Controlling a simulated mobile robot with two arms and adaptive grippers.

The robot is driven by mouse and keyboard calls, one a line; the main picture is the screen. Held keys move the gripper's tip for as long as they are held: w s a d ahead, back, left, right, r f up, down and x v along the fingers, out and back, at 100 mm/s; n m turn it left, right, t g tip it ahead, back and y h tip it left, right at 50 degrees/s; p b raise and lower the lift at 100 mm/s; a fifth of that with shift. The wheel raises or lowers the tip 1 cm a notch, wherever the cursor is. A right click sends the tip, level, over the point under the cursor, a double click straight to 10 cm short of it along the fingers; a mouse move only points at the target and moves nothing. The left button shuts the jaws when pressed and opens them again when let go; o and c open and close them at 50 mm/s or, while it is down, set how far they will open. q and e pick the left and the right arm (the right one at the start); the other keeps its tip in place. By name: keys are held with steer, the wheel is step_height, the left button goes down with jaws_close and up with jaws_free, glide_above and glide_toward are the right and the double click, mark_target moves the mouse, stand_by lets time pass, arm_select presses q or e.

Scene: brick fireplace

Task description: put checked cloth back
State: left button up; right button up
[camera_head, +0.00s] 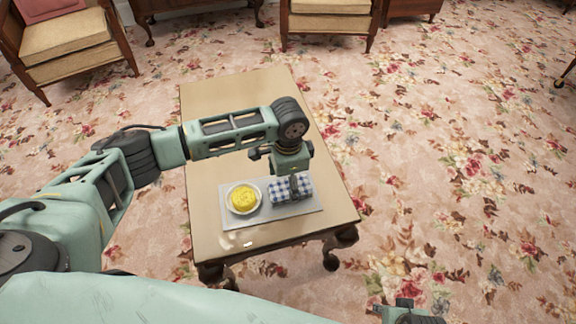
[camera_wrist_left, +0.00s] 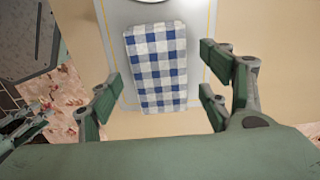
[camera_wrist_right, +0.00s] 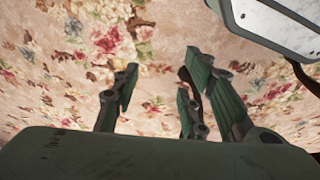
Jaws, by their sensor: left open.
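A folded blue-and-white checked cloth (camera_head: 280,193) lies on a pale grey mat (camera_head: 285,218) on the table, right of a white plate (camera_head: 233,207) holding a yellow round item (camera_head: 244,198). My left gripper (camera_head: 294,190) is over the cloth, pointing down, and hides part of it in the head view. In the left wrist view the cloth (camera_wrist_left: 157,68) lies between and beyond the open fingers (camera_wrist_left: 160,100); I see no finger contact. My right gripper (camera_wrist_right: 158,95) is empty above the carpet, its fingers apart; it also shows at the bottom of the head view (camera_head: 405,306).
The wooden table (camera_head: 225,95) has a clear far half. A small pale mark or item (camera_head: 247,244) is near its front edge. Chairs (camera_head: 330,22) stand at the back. Open flowered carpet (camera_head: 450,170) lies to the right.

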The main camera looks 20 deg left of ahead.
mark_target(288, 187)
arm_select(q)
step_height(288, 187, up, 10)
steer(key=p, duration=0.2)
arm_select(e)
steer(key=s+f, duration=0.3)
steer(key=f, duration=0.4)
steer(key=shift+d+f+g, duration=0.15)
steer(key=shift+f+g, duration=0.1)
steer(key=shift+g, duration=0.05)
steer(key=shift+s, duration=0.1)
